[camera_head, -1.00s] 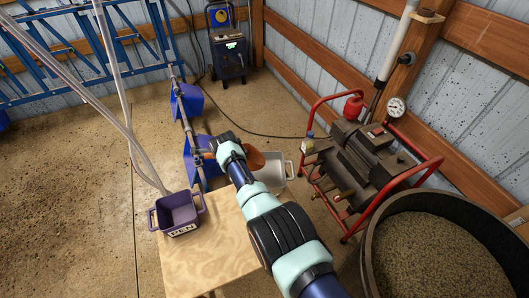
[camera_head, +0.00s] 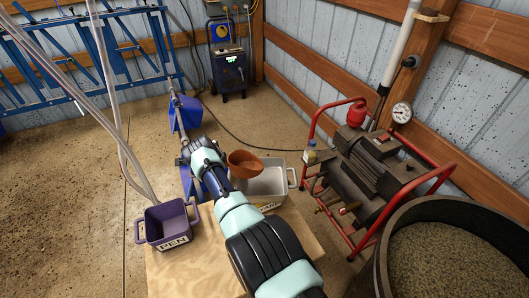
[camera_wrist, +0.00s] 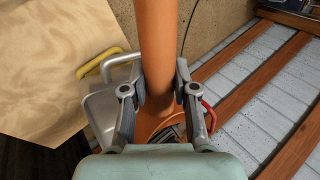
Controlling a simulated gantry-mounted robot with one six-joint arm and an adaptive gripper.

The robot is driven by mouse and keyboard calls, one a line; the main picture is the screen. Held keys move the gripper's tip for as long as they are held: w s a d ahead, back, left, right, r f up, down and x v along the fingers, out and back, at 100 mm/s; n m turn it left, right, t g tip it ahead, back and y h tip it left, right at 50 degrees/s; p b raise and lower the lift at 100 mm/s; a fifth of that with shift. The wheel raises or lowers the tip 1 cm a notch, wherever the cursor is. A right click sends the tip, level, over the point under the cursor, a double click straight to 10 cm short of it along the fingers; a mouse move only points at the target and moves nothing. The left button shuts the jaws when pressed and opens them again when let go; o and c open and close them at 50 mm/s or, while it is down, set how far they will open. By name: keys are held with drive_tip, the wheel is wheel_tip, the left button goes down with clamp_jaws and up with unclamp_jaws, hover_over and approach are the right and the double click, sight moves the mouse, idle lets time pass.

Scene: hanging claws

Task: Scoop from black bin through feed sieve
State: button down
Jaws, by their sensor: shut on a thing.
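My gripper (camera_head: 208,160) (camera_wrist: 160,88) is shut on the orange handle (camera_wrist: 156,40) of a scoop. The scoop's orange-brown bowl (camera_head: 246,161) shows to the right of my gripper in the head view, over the far edge of a grey tub (camera_head: 266,181). Whether the bowl holds feed cannot be told. The black bin (camera_head: 382,262), full of brown feed, stands at the lower right, well away from the scoop. No sieve can be made out for certain; a yellow handle (camera_wrist: 92,62) shows beside the grey tub in the wrist view.
A purple bin (camera_head: 168,224) marked PEN stands at the left of the wooden table (camera_head: 190,272). A pump in a red frame (camera_head: 440,172) stands between the grey tub and the black bin. Clear hoses hang at the left.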

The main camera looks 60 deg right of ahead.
wheel_tip(320, 180, up, 6)
drive_tip(key=p, duration=0.4)
drive_tip(key=shift+r+p, duration=0.1)
drive_tip(key=shift+p, duration=0.25)
drive_tip(key=shift+a, duration=0.1)
drive_tip(key=shift+w+a+f, duration=0.15)
drive_tip(key=shift+a+f, duration=0.1)
drive_tip(key=shift+a, duration=0.05)
drive_tip(key=w+a+f+n+t+y+p, duration=0.25)
drive_tip(key=a+n, duration=0.55)
drive_tip(key=a, duration=0.6)
drive_tip(key=s+a+r+n+g+y+p, duration=0.15)
drive_tip(key=a+n+y, duration=0.25)
drive_tip(key=a+n, duration=0.45)
drive_tip(key=s+a+n+g+y, duration=0.25)
drive_tip(key=a+n, duration=0.25)
drive_tip(key=a, duration=0.7)
drive_tip(key=s+a+n+g+y+p, duration=0.1)
drive_tip(key=s+a+n+y, duration=0.25)
drive_tip(key=a+n, duration=0.5)
wheel_tip(320, 180, up, 38)
drive_tip(key=a+p, duration=0.1)
drive_tip(key=p, duration=3.7)
drive_tip(key=shift+w+a+r+m+g, duration=0.15)
drive_tip(key=shift+a+r+m+g, duration=0.05)
drive_tip(key=shift+a+m+g, duration=0.2)
